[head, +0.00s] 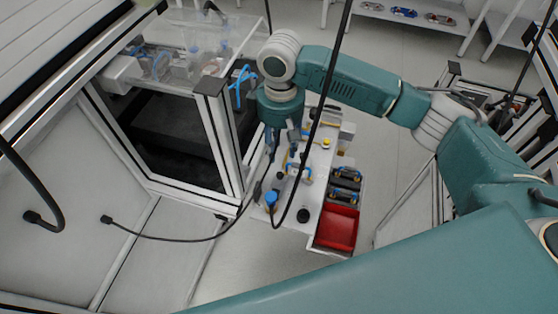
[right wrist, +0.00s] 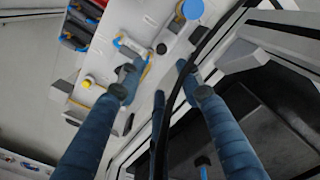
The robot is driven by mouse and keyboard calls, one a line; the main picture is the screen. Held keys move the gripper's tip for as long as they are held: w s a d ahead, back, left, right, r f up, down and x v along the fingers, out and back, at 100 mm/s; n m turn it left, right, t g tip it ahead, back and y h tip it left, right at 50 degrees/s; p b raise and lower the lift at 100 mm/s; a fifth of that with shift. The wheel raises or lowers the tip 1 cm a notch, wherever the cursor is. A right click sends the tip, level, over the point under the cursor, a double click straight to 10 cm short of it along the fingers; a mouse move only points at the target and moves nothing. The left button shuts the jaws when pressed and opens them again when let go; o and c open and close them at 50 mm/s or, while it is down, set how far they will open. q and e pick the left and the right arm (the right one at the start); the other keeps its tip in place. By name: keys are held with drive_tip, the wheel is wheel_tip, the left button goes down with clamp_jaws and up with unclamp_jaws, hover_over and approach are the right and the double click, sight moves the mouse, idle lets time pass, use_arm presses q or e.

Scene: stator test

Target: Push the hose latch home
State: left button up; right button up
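My right gripper (head: 284,148) reaches down over the narrow white work surface (head: 318,190) beside the framed machine. In the right wrist view its two blue fingers (right wrist: 158,76) are apart, with nothing held between them. A small blue and yellow handle-like part (head: 296,171) sits on the surface just beyond the fingertips; it also shows in the right wrist view (right wrist: 130,46). A blue round cap (head: 271,199) stands near the surface's left edge. I cannot tell which part is the hose latch. A black hose (head: 317,115) crosses close to the gripper. My left gripper is not in view.
A red bin (head: 337,230) and dark trays with handles (head: 345,185) line the surface's right side. A yellow knob (head: 326,143) and a black knob (head: 303,215) stand on it. The machine's frame post (head: 220,140) rises close left of the gripper.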

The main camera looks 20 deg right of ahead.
hover_over(280, 174)
wheel_tip(280, 174, down, 5)
drive_tip(key=shift+s+f+p, duration=0.15)
drive_tip(key=shift+f+p, duration=0.05)
drive_tip(key=shift+p, duration=0.2)
drive_tip(key=f, duration=0.3)
drive_tip(key=shift+w, duration=0.2)
drive_tip(key=shift+f, duration=0.7)
drive_tip(key=shift+c, duration=0.5)
clamp_jaws()
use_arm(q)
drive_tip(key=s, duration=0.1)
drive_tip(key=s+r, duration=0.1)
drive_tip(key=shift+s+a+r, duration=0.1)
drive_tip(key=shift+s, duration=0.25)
